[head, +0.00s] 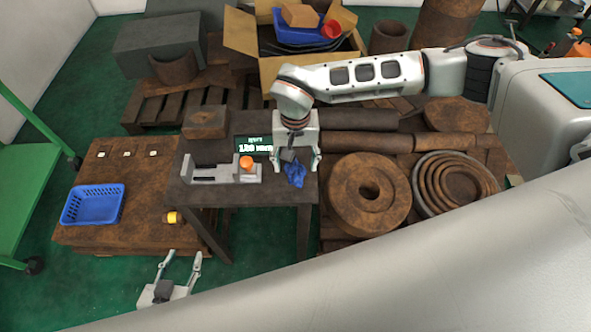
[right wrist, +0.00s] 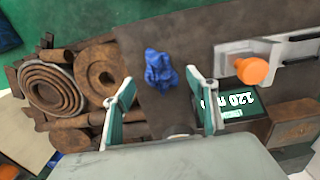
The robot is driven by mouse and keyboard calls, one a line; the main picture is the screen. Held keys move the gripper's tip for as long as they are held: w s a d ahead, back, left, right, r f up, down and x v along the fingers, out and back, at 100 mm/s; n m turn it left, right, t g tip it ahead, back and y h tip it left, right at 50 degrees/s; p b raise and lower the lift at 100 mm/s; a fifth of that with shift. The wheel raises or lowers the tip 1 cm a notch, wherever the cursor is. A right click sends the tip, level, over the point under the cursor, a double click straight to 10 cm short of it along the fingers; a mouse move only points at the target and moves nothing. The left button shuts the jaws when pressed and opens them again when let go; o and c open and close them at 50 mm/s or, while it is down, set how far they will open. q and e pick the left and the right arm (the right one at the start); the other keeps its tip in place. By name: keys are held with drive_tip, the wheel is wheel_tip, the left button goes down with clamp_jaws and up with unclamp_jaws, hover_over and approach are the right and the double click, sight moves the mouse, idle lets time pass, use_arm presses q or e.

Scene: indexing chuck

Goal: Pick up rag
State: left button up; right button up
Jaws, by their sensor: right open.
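The blue rag (head: 295,174) lies crumpled near the right end of the small dark table (head: 223,195). In the right wrist view the rag (right wrist: 161,71) shows between and beyond the fingertips. My right gripper (head: 296,166) points down above the rag. It is open with nothing between its fingers, which also show in the right wrist view (right wrist: 160,80). The exact height above the rag is hard to tell. My left gripper (head: 183,258) is open and empty at the bottom of the head view, away from the table.
A grey fixture (head: 215,174) with an orange knob (head: 246,162) stands on the table left of the rag, by a small display (head: 253,147). A blue basket (head: 93,204) sits on the brown platform at left. Rusty rings (head: 369,193) lie right of the table.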

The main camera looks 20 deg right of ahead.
sight(295, 166)
drive_tip(key=shift+f, duration=1.3)
drive_tip(key=c, duration=1.2)
wheel_tip(295, 166, up, 20)
drive_tip(key=shift+r, duration=0.1)
drive_tip(key=shift+o, duration=0.5)
drive_tip(key=shift+w, duration=0.1)
